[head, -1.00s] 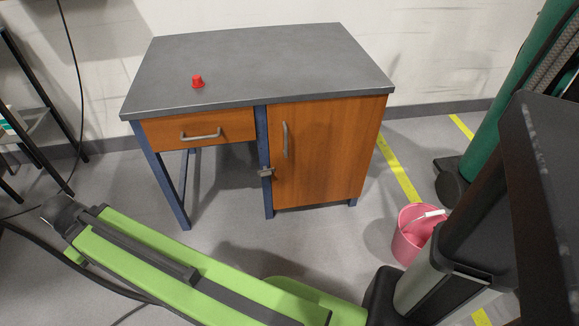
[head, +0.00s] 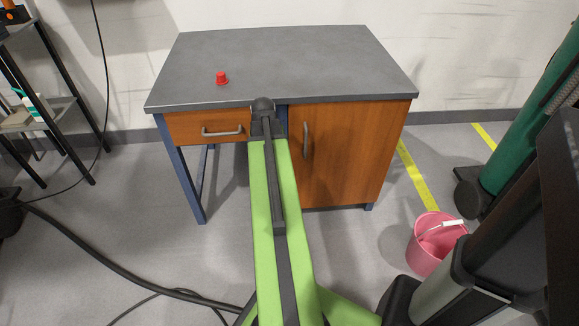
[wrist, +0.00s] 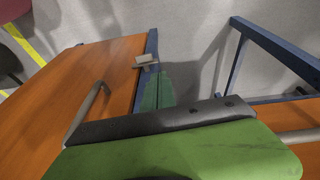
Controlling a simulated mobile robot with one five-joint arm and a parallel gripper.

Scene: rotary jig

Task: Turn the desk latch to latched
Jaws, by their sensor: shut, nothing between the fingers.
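The desk latch (wrist: 146,61) is a small pale grey metal piece on the desk's blue post, beside the orange cabinet door's edge, in the wrist view. Its bar lies crosswise to the post. My gripper (wrist: 160,74) shows as narrow dark-green fingers, shut and empty, with their tips close beside the latch. I cannot tell whether they touch it. In the head view my green arm covers the latch and the gripper. The desk (head: 290,65) has a grey top, and its cabinet door (head: 345,150) is shut.
A drawer with a grey handle (head: 222,132) is left of my arm. The door handle (head: 306,140) sticks out to the right; it also shows in the wrist view (wrist: 87,110). A red button-like piece (head: 222,78) stands on the desktop. A pink bucket (head: 436,245) stands on the floor at right.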

